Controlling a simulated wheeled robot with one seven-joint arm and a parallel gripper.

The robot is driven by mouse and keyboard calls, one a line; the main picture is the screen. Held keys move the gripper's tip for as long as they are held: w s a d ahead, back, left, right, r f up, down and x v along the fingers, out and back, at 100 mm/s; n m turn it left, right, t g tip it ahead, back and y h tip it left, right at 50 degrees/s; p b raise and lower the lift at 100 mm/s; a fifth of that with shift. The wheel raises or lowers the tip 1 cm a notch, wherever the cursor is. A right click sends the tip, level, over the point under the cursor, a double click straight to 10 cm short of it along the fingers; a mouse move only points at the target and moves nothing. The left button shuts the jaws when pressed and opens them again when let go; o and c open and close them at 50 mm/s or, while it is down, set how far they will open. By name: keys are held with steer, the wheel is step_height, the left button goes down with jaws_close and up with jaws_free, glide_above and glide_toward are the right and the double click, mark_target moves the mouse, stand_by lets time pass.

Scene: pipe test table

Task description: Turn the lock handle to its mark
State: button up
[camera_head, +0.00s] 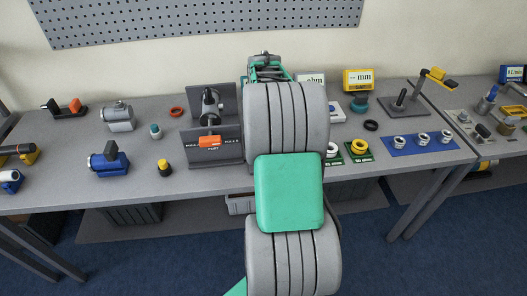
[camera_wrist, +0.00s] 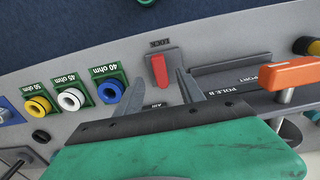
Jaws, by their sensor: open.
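The red lock handle (camera_wrist: 160,70) shows in the wrist view on a small grey block. It lies lengthwise toward my gripper, and a dark label reading like "LOCK" (camera_wrist: 160,43) sits at its far end. Another small label (camera_wrist: 157,104) lies on the near side, partly between my fingers. My gripper (camera_wrist: 159,80) is open, with one finger on each side of the handle's near end and nothing held. I cannot tell whether a finger touches it. In the head view my arm hides the lock handle and the fingers.
An orange handle (camera_wrist: 288,74) stands close on the right in the wrist view, beside a grey panel marked "POLE B"; it also shows in the head view (camera_head: 210,141). Blue, white and yellow ring sockets (camera_wrist: 70,99) line the left. The table's front edge is near.

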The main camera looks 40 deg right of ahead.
steer(key=shift+s+d+f, duration=0.1)
steer(key=shift+d+f, duration=0.15)
steer(key=shift+f, duration=0.2)
step_height(320, 180, down, 7)
steer(key=shift+a+r+p, duration=0.1)
steer(key=shift+p, duration=0.5)
steer(key=shift+c, duration=0.5)
jaws_close()
